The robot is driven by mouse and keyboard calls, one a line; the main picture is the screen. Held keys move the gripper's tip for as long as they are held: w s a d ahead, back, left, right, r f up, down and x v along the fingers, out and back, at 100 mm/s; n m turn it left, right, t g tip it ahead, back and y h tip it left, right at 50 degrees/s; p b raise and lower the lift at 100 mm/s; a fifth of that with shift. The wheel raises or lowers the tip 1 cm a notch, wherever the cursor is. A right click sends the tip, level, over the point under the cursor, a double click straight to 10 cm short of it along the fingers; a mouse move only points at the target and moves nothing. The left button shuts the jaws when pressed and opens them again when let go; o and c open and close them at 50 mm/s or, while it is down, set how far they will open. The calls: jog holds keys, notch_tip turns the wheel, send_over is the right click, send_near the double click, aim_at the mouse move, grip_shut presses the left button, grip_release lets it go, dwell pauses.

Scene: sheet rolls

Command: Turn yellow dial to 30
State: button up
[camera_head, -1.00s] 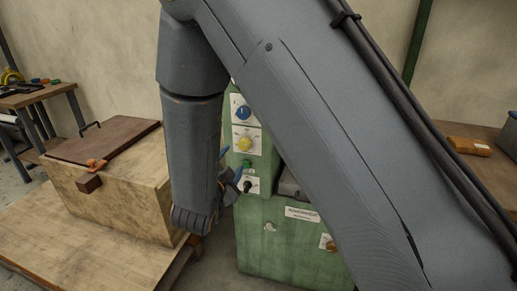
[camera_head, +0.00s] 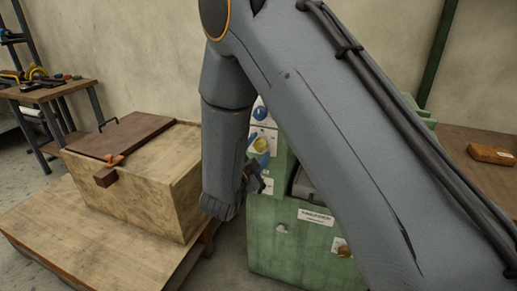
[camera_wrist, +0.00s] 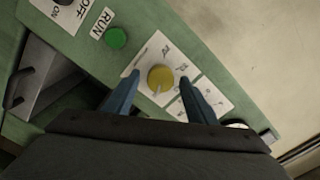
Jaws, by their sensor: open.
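The yellow dial (camera_wrist: 160,78) sits on a white scale plate (camera_wrist: 195,67) on the green machine's panel. In the wrist view it has a pale pointer line toward its lower left. The scale numbers are too small to read. My gripper (camera_wrist: 158,84) is open, with its blue fingers on either side of the dial and just below it in the picture. I cannot tell whether the fingers touch it. In the head view the dial (camera_head: 261,145) shows just above the blue fingertips, partly hidden by my gripper.
The green machine (camera_head: 275,245) also carries a green button (camera_wrist: 116,38) by a RUN label, a dark ON/OFF switch (camera_wrist: 64,2) and a blue dial (camera_head: 260,113). A wooden chest (camera_head: 140,190) stands on a low platform at left. An orange-brown block (camera_head: 491,154) lies on the right table.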

jog(key=c, duration=1)
jog(key=shift+c, duration=0.2)
jog(key=shift+n, duration=0.4)
jog(key=n+p, duration=0.2)
jog(key=n, duration=0.1)
jog(key=shift+r+n, duration=0.1)
jog(key=shift+n, duration=0.3)
jog(key=n+p, duration=0.3)
jog(key=n, duration=0.2)
jog(key=n+p, duration=0.3)
jog(key=n, duration=0.4)
jog(key=shift+a+n, duration=0.1)
jog(key=shift+n, duration=0.2)
jog(key=n+p, duration=0.2)
jog(key=n, duration=0.4)
jog(key=shift+n, duration=0.4)
